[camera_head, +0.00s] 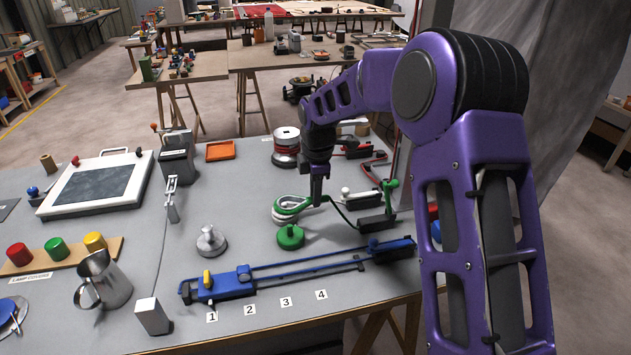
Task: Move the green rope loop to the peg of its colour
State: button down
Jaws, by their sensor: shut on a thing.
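The green rope loop (281,203) is at the middle of the bench, and my gripper (316,203) is shut on its right side. The gripper points straight down, and its fingertips are small and dark here. A white rope loop (279,218) shows just under and around the green one; I cannot tell whether they touch. The green peg (290,237), a round green base with a knob on top, stands just in front of the loops. A grey-white peg (211,240) stands to its left. No loop shows around either peg.
A blue slide rail (320,262) runs along the front, above number cards. A black block with a green handle (375,222) stands right of the gripper. A metal jug (103,281) and a white block (153,316) are at front left. Stacked coils (286,145) stand behind.

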notch_tip(320, 180, down, 4)
jog(key=b, duration=0.3)
jog(key=shift+f+b, duration=0.25)
jog(key=shift+b, duration=0.1)
jog(key=shift+f, duration=0.55)
dwell(1.4)
jog(key=shift+f, duration=0.3)
jog(key=shift+f+b, duration=0.35)
jog(key=shift+f, duration=1)
dwell(1.4)
jog(key=shift+c, duration=1.3)
grip_release()
